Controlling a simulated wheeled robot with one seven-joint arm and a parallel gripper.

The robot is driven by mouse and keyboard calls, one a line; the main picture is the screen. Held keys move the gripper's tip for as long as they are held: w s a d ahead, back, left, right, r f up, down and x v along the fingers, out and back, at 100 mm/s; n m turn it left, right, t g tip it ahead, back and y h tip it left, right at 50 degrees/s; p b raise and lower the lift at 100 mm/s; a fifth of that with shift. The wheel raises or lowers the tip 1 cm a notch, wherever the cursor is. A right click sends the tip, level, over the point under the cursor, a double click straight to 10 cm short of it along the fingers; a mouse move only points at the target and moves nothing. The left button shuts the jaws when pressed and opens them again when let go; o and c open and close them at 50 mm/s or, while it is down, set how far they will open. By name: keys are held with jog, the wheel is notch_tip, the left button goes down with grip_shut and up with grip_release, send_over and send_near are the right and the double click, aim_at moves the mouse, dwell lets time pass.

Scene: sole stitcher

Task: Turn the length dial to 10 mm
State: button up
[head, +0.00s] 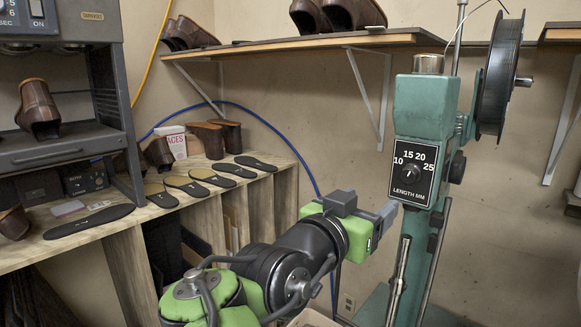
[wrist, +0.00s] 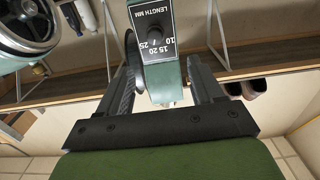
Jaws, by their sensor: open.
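The length dial (head: 411,172) is a dark round knob on a black panel (head: 412,150) marked 10, 15, 20, 25 and LENGTH MM. The panel is on the front of the green stitcher (head: 428,105). I cannot tell surely which number the pointer faces. My gripper (head: 387,212) is below and slightly left of the dial in the head view, its jaws toward the machine. In the wrist view my gripper (wrist: 163,65) is open and empty, and the dial (wrist: 154,31) shows beyond the fingertips, roughly between them and apart from both.
A black reel (head: 500,78) is on the stitcher's upper right, and a dark side knob (head: 457,167) is right of the panel. A wooden bench (head: 110,225) with soles and shoes stands at the left. A shelf (head: 270,45) with shoes runs along the wall behind.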

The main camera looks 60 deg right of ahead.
aim_at(407, 178)
jog(key=s+d+p, duration=0.1)
jog(key=d, duration=0.3)
jog(key=d+p, duration=0.1)
jog(key=d, duration=0.4)
jog(key=s+d+p, duration=0.1)
jog(key=d, duration=0.4)
jog(key=shift+s+d+r+p, duration=0.25)
jog(key=shift+s+p, duration=0.05)
jog(key=shift+s, duration=0.05)
jog(key=shift+w+d+f, duration=0.1)
jog(key=shift+d, duration=0.35)
jog(key=shift+a, duration=0.1)
jog(key=shift+c, duration=0.9)
jog(key=c, duration=0.9)
jog(key=shift+o, duration=0.2)
